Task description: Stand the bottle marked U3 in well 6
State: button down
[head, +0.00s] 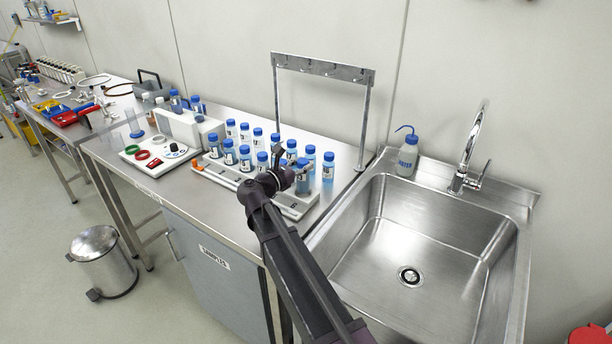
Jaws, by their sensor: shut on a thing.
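My gripper (290,178) is over the right part of the bottle group on the steel bench. It is shut on a small blue-capped bottle (303,180) with a white label. The label is too small to read for certain, and the gripper hides part of the bottle. Several similar blue-capped bottles stand upright in rows, such as one at the left (214,147) and one at the right end (328,169). A low light-grey rack (298,208) lies along the bench front below my gripper. Its well numbers cannot be read, and my arm covers part of it.
A steel sink (400,235) with a tap (471,150) and wash bottle (408,152) lies right of the bench. A metal frame (322,68) rises behind the bottles. A white tray with coloured rings (150,156) stands left. The bench's front-left surface is clear.

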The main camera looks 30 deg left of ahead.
jog(key=shift+f+b, duration=1.05)
jog(key=shift+f, duration=0.4)
jog(key=shift+f, duration=0.1)
jog(key=shift+c, duration=1.3)
grip_release()
jog(key=shift+s, duration=0.25)
jog(key=v, duration=1.1)
jog(key=shift+s+a, duration=0.2)
jog(key=shift+s, duration=0.1)
jog(key=shift+s, duration=0.1)
